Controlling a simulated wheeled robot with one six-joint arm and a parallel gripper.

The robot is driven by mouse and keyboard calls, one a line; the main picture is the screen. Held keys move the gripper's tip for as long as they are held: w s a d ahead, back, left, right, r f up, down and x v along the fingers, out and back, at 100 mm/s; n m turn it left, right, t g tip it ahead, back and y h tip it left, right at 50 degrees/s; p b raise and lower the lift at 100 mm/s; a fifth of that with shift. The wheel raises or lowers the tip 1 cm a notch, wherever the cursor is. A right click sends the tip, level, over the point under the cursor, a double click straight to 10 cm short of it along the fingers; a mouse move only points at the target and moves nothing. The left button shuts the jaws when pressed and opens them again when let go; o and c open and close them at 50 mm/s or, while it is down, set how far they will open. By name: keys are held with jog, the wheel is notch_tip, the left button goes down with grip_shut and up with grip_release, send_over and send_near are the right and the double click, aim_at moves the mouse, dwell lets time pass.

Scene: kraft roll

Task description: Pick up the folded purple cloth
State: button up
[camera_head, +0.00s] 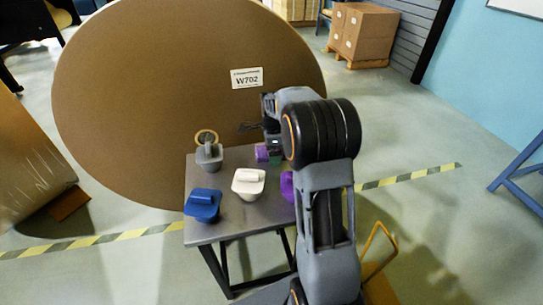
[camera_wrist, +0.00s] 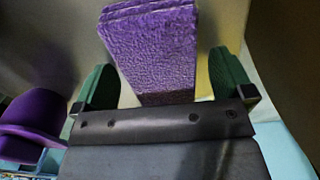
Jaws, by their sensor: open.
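The folded purple cloth (camera_head: 262,154) lies near the back edge of the small grey table, partly hidden by my arm. In the wrist view the cloth (camera_wrist: 152,50) looks fuzzy and stacked in layers, and it stands between my two green fingers. My gripper (camera_wrist: 163,82) is open, with one finger on each side of the cloth and visible gaps beside it. In the head view my gripper (camera_head: 274,146) is at the cloth, its fingers mostly hidden.
The grey table (camera_head: 222,229) also holds a blue tub (camera_head: 203,205), a white tub (camera_head: 248,184), a grey tub (camera_head: 209,158) with a ring-shaped item, and a purple tub (camera_head: 287,186) partly behind my arm. A huge brown kraft roll (camera_head: 150,100) stands close behind the table.

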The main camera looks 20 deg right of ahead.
jog(key=shift+c, duration=0.3)
jog(key=c, duration=0.9)
jog(key=shift+c, duration=0.3)
jog(key=shift+r, duration=0.3)
notch_tip(320, 180, up, 3)
jog(key=shift+a+r+p, duration=0.1)
jog(key=shift+p, duration=0.65)
jog(key=shift+s+a+r+p, duration=0.55)
jog(key=shift+s+a+r, duration=0.95)
jog(key=shift+s, duration=0.25)
jog(key=shift+s+a+r+p, duration=0.55)
jog(key=shift+s+a+r, duration=1)
jog(key=shift+s, duration=0.2)
jog(key=shift+s+a+r+p, duration=0.55)
jog(key=shift+s+a+r, duration=0.95)
jog(key=shift+s, duration=0.25)
